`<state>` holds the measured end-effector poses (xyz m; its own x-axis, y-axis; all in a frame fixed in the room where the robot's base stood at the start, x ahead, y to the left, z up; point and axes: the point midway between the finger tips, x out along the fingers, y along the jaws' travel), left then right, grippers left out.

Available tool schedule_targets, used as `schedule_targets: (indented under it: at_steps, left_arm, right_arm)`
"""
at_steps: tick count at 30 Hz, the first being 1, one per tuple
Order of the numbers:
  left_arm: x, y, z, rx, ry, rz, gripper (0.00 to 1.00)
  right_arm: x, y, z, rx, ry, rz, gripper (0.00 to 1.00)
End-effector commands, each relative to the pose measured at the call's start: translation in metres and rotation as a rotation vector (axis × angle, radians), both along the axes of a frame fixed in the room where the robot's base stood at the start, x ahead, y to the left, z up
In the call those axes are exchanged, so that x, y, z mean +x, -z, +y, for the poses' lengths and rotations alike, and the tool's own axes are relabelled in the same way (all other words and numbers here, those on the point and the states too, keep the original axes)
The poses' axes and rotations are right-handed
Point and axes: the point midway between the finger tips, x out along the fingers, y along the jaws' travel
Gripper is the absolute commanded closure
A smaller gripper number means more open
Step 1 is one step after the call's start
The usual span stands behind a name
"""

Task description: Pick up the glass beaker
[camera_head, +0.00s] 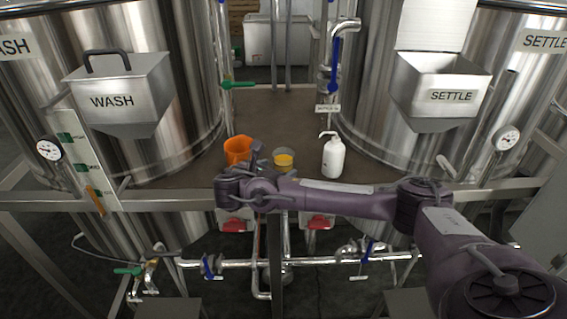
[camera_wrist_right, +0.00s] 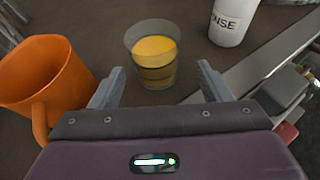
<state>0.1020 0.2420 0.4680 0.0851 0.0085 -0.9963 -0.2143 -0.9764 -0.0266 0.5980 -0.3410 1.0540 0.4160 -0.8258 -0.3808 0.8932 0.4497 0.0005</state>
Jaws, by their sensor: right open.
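The glass beaker (camera_head: 283,159) stands upright on the brown surface between the two tanks and holds a yellow liquid. In the right wrist view the beaker (camera_wrist_right: 152,55) is ahead of my right gripper, roughly centred between its fingers. My right gripper (camera_head: 257,155) is open and empty; in the wrist view its two fingers (camera_wrist_right: 160,82) are spread wide, with the beaker at or just beyond their tips. I cannot tell whether a finger touches the glass. My left gripper is in neither view.
An orange jug (camera_head: 237,150) stands left of the beaker, its handle (camera_wrist_right: 40,122) near the left finger. A white squeeze bottle (camera_head: 333,157) stands to the right. A metal rail (camera_head: 160,201) runs along the front edge. Steel tanks flank both sides.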

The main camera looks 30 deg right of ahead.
Motion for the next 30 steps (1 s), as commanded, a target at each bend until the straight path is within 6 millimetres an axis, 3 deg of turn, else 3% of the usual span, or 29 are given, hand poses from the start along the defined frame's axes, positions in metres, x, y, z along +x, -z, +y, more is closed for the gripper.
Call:
schedule_targets:
  at_steps: [13, 22, 30]
  left_arm:
    - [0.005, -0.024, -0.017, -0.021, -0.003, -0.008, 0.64]
    - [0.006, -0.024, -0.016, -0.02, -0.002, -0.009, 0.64]
    - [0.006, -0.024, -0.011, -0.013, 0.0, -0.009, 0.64]
  right_arm:
    - [0.026, 0.021, -0.038, -0.001, 0.0, 0.003, 0.29]
    - [0.028, 0.025, -0.042, 0.001, -0.001, 0.001, 0.29]
    - [0.028, 0.025, -0.042, 0.001, -0.001, 0.001, 0.64]
